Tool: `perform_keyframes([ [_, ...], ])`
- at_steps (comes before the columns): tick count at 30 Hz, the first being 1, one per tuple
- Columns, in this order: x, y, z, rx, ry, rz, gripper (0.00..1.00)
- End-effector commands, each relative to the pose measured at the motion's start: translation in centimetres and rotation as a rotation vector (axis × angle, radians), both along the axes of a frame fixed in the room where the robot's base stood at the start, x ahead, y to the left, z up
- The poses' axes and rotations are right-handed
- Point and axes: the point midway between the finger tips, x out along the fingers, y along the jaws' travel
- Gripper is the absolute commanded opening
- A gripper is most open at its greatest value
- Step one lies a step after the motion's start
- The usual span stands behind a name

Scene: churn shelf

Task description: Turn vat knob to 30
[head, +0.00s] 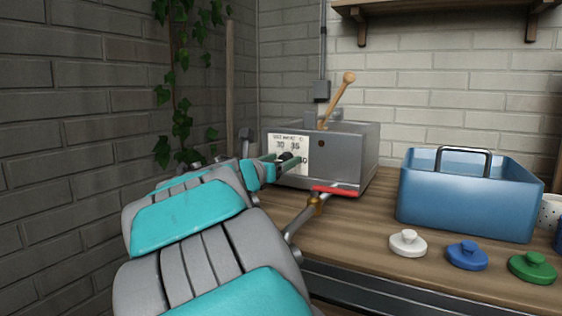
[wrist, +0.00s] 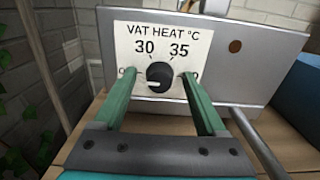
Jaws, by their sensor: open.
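The vat heat box is a grey metal box (head: 345,150) on the counter with a white dial plate (wrist: 190,38). The plate reads VAT HEAT °C, with 30 at upper left and 35 at upper right. The black knob (wrist: 160,74) sits below them; its white mark is on the lower left, pointing left, away from 30. My gripper (wrist: 159,78) is open, its green fingers on either side of the knob with gaps visible. They partly cover the side markings. In the head view my gripper (head: 287,160) reaches the box front from the left.
A red-handled valve (head: 335,190) with a pipe is below the box. A wooden lever (head: 340,95) rises from its top. A blue bin (head: 465,200) and white (head: 408,243), blue (head: 467,255) and green (head: 532,267) lids are to the right. Brick walls stand behind and left.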

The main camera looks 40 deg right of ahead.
Motion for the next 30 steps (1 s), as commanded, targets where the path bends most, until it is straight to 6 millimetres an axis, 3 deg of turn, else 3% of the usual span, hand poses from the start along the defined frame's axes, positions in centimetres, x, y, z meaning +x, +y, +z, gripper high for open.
perform_keyframes([
  [3,-0.01,0.02,0.0,0.0,0.0,0.0,0.73],
  [22,-0.03,0.01,-0.03,0.001,0.0,-0.001,0.02],
  [30,-0.04,0.01,-0.05,0.002,-0.006,-0.001,0.0],
])
